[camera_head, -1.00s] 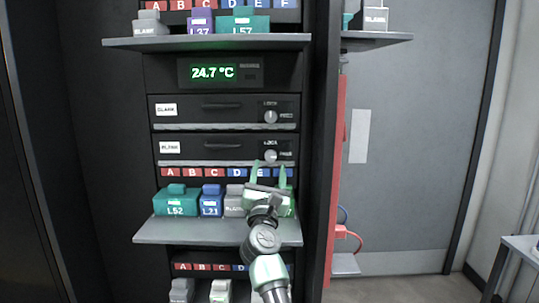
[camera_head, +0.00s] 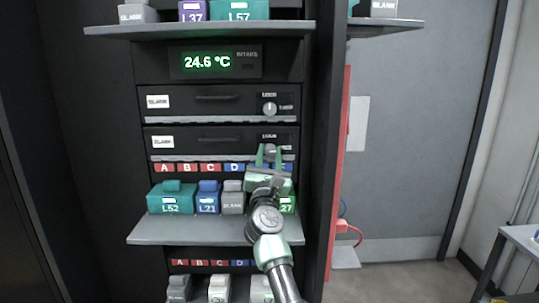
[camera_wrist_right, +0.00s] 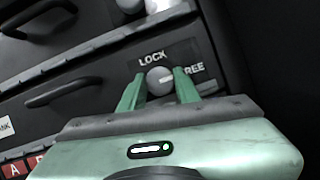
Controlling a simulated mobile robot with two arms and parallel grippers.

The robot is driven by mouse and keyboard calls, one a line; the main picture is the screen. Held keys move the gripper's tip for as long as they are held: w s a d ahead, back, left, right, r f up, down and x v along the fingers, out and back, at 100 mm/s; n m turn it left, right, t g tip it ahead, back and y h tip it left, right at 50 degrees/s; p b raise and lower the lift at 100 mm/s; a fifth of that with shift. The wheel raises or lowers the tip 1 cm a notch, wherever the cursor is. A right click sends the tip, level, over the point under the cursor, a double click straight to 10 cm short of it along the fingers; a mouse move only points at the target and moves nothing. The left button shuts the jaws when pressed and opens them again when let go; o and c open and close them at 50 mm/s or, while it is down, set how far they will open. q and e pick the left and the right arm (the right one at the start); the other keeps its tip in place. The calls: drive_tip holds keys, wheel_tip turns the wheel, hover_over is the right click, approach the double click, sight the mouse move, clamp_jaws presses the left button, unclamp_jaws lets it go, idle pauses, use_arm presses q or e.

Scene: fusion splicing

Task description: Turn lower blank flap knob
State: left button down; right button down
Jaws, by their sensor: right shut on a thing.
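The lower blank flap (camera_head: 215,147) is a black panel with a white label and a dark handle. Its round grey knob (camera_wrist_right: 157,81) shows between my green fingers in the wrist view, beside the words LOCK and FREE. A pale mark on the knob points toward FREE. My right gripper (camera_wrist_right: 159,88) is shut on this knob, one finger on each side. In the head view the gripper (camera_head: 268,157) reaches up to the knob (camera_head: 269,149) from below, and the fingers partly cover it. My left gripper is out of view.
The upper blank flap (camera_head: 218,103) has its own knob (camera_head: 269,108) just above. Below, a shelf (camera_head: 200,231) holds a teal L52 box (camera_head: 171,199), a blue L21 box (camera_head: 207,199) and a grey box (camera_head: 232,199). A red upright edge (camera_head: 340,170) stands right of the rack.

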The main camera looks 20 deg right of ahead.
drive_tip(key=shift+n+p, duration=0.4)
drive_tip(key=shift+p, duration=0.05)
drive_tip(key=n+y+p, duration=0.2)
drive_tip(key=n+p, duration=0.3)
drive_tip(key=n+y+p, duration=0.3)
drive_tip(key=n+p, duration=0.2)
drive_tip(key=n, duration=0.1)
drive_tip(key=n+y+p, duration=0.3)
drive_tip(key=n+p, duration=0.2)
drive_tip(key=shift+s+d+r+n, duration=0.1)
drive_tip(key=shift+d+r+n, duration=0.15)
drive_tip(key=shift+d+n, duration=0.05)
drive_tip(key=shift+n+g+y+p, duration=0.3)
drive_tip(key=shift+n+p, duration=0.15)
drive_tip(key=shift+n, duration=0.05)
drive_tip(key=n+p, duration=0.1)
drive_tip(key=n, duration=0.1)
drive_tip(key=shift+f+n+g+y, duration=0.15)
drive_tip(key=shift+n+g+y, duration=0.15)
drive_tip(key=shift+g+y, duration=0.1)
drive_tip(key=shift+n+g+p, duration=0.3)
drive_tip(key=shift+n+g, duration=0.2)
drive_tip(key=shift+n, duration=0.7)
drive_tip(key=c, duration=1)
unclamp_jaws()
drive_tip(key=shift+d, duration=0.1)
